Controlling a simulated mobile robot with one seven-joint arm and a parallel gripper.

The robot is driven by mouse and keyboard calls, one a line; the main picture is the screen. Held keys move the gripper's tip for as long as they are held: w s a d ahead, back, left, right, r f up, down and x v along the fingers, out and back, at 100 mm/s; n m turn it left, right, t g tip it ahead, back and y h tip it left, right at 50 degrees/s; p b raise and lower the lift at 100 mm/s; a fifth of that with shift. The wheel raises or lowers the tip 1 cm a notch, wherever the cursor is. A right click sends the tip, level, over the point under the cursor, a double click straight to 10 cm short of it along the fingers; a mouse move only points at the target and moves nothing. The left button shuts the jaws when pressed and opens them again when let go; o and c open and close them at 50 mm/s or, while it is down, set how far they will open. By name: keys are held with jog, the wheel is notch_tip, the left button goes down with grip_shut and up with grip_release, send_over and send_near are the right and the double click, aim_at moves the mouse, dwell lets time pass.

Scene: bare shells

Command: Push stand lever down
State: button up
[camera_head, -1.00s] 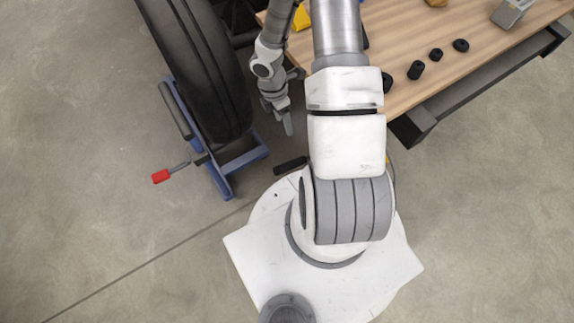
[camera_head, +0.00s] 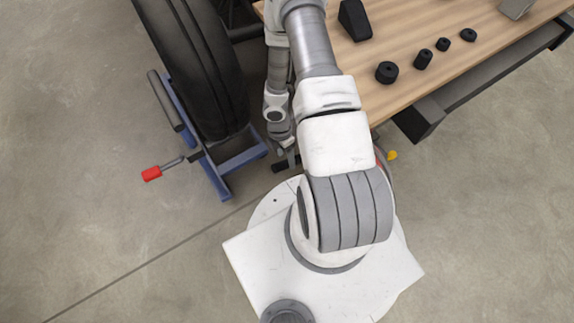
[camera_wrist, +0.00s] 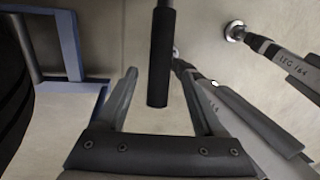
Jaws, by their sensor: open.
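A blue wheel stand (camera_head: 215,165) holds a large black tire (camera_head: 205,75) upright in the head view. A lever with a red grip (camera_head: 151,173) sticks out from the stand's left side. A black cylindrical handle (camera_head: 280,167) lies at the stand's right, partly hidden by my gripper (camera_head: 287,158). In the wrist view, the black handle (camera_wrist: 160,55) runs between the two fingers of my gripper (camera_wrist: 157,76), which are spread apart with visible gaps on both sides. The blue frame (camera_wrist: 72,55) is at the left there. The handle's attached end is out of view.
A wooden table (camera_head: 430,75) at the right carries several small black parts (camera_head: 386,72) and a black wedge (camera_head: 354,20). Table legs (camera_wrist: 255,115) lie close to the right of my gripper in the wrist view.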

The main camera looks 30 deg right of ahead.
aim_at(286, 161)
jog(key=f, duration=0.1)
jog(key=f+b, duration=0.1)
jog(key=f, duration=0.2)
jog(key=shift+s+f, duration=0.15)
jog(key=shift+s, duration=0.25)
grip_shut()
dwell(1.1)
